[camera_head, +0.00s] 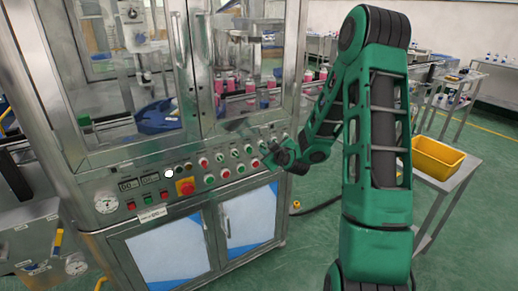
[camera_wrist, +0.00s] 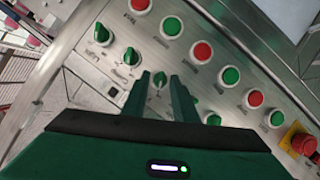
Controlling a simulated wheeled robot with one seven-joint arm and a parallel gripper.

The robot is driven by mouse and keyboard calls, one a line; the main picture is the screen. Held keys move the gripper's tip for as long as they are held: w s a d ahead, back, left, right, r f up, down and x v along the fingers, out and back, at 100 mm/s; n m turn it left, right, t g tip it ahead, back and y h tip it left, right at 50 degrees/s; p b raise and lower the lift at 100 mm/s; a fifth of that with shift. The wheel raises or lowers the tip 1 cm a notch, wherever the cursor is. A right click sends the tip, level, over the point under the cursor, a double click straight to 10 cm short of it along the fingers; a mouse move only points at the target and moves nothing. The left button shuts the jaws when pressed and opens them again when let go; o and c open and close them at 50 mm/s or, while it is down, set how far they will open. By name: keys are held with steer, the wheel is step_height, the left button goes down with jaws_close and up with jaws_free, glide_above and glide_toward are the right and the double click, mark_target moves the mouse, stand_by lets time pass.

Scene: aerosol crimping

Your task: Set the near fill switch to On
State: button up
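The machine's slanted metal control panel (camera_head: 150,185) carries a row of green rotary switches, seen close in the wrist view. One rotary switch (camera_wrist: 160,79) sits between and just beyond my fingertips, its pointer roughly upright in the picture. Others lie up-left of it (camera_wrist: 131,56) and (camera_wrist: 102,34), and more are partly hidden behind the right finger. Labels are too small to read, so I cannot tell which is the near fill switch. My gripper (camera_wrist: 161,82) is open, its two green fingers apart; contact with the knob cannot be told. In the head view my gripper (camera_head: 268,156) is at the panel's right part.
Red and green push buttons (camera_wrist: 172,27) run beside the switches. A red emergency stop (camera_wrist: 303,144) on yellow is at the wrist view's right; it also shows in the head view (camera_head: 186,187). A yellow bin (camera_head: 436,157) stands on a side table at right.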

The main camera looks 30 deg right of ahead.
steer(key=shift+w+f, duration=0.1)
steer(key=shift+w, duration=0.25)
steer(key=shift+c, duration=0.6)
steer(key=shift+a, duration=0.1)
jaws_close()
steer(key=m+y, duration=0.3)
steer(key=m, duration=0.2)
steer(key=d+m+y, duration=0.1)
steer(key=m+y, duration=0.1)
steer(key=m, duration=0.1)
steer(key=shift+y, duration=0.3)
